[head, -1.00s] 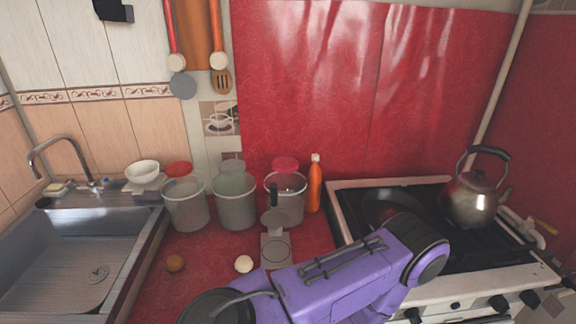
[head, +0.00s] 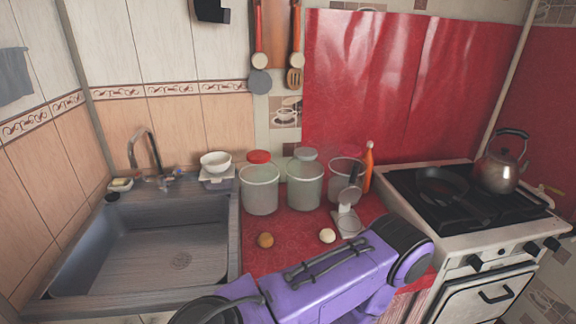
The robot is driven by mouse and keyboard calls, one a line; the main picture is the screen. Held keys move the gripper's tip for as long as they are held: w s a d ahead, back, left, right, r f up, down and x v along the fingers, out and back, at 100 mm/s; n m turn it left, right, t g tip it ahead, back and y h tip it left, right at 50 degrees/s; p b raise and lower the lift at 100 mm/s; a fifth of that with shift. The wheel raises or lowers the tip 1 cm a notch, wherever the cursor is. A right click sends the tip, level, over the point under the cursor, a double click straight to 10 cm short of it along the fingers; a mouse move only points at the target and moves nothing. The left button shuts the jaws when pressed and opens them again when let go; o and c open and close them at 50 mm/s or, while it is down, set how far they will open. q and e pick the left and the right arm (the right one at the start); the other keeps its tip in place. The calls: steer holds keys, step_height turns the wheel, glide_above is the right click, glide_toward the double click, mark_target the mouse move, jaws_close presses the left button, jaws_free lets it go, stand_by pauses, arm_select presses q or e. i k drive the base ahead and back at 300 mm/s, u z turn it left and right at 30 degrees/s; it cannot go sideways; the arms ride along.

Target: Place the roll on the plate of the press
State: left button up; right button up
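A small brown ball (head: 265,240) and a small cream ball (head: 327,236) rest apart on the red counter. Both are roll-like, and I cannot tell for sure which is the roll. The grey-white press (head: 348,224) stands to the right of the cream ball, in front of a clear jar. Its round upper part (head: 350,197) is raised and its lower plate looks empty. One of my purple arms crosses the bottom of the view and hides the counter's front. Neither gripper shows.
Clear jars (head: 259,189) and an orange bottle (head: 368,168) line the back of the counter. A sink (head: 150,245) is on the left. A stove (head: 475,225) with a pan (head: 440,184) and a kettle (head: 502,165) is on the right. Bare red counter lies around the balls.

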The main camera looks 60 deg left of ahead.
mark_target(350, 223)
steer(key=k, duration=0.25)
steer(key=u, duration=1.05)
